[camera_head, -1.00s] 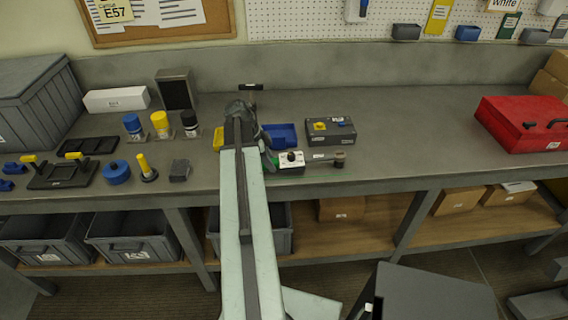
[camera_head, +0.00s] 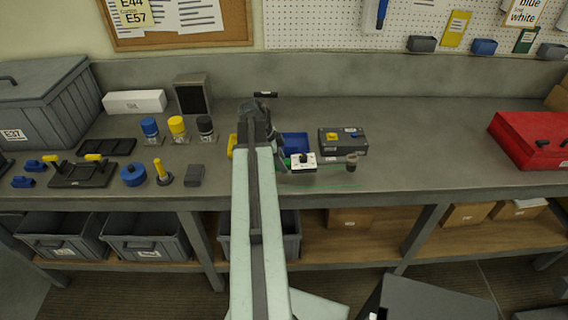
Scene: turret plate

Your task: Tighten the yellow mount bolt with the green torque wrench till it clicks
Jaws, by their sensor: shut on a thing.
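The yellow mount bolt (camera_head: 332,136) shows as a small yellow piece on top of a dark block (camera_head: 343,148), left of a blue piece (camera_head: 354,135). My gripper (camera_head: 281,159) is low at the end of my arm, largely hidden by it, and shut on the green torque wrench. A little green of the wrench (camera_head: 288,163) shows beside the jaws. A white box with a black knob (camera_head: 303,161) and a thin shaft with a dark round end (camera_head: 351,161) extend right from there. That end is in front of the dark block, apart from the bolt.
A blue bin (camera_head: 295,141) stands behind the gripper, and a yellow bin (camera_head: 232,145) is left of my arm. Blue, yellow and black bottles (camera_head: 177,127) stand farther left. A red case (camera_head: 530,140) is at the right. The bench (camera_head: 430,150) between is clear.

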